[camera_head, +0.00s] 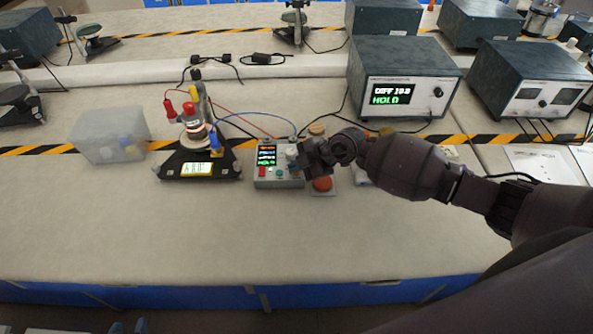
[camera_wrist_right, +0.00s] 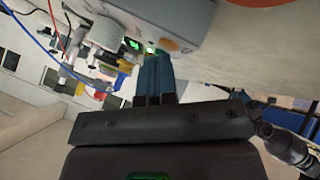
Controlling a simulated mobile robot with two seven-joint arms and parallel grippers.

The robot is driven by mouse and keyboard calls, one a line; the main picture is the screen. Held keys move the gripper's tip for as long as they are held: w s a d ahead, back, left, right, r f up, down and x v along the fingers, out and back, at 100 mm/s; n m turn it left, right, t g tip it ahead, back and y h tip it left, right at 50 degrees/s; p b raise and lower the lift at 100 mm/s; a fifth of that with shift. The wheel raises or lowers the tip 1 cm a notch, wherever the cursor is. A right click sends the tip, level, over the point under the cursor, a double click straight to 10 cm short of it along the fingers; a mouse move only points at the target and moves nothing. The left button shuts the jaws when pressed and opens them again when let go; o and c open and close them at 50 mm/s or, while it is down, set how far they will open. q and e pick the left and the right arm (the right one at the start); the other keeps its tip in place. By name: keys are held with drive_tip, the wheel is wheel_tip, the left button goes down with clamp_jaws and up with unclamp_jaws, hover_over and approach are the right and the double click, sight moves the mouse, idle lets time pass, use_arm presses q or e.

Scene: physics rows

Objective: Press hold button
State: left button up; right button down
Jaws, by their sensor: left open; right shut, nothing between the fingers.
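The grey control box (camera_head: 288,184) stands mid-table, with a small lit display, a red button (camera_head: 262,172) and a green button (camera_head: 279,173). I cannot read which button is hold. My right gripper (camera_head: 297,163) is shut and empty at the box's right side, hiding part of it. In the right wrist view, its blue fingers (camera_wrist_right: 154,62) are close to the box (camera_wrist_right: 185,18), by a green light (camera_wrist_right: 150,48) and an orange button (camera_wrist_right: 168,44); contact is unclear. My left gripper (camera_head: 129,327) is open at the bottom edge, below the table.
A meter (camera_head: 403,82) behind shows "DIFF" and "HOLD". A black stand with display (camera_head: 197,169) and cables is left of the box, a clear bin (camera_head: 88,142) further left. A red mushroom button (camera_head: 322,184) sits right of the box. The front table is clear.

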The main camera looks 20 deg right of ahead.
idle(0.4)
drive_tip(key=shift+r+p, duration=0.7)
drive_tip(key=shift+p, duration=0.25)
drive_tip(key=shift+r, duration=0.1)
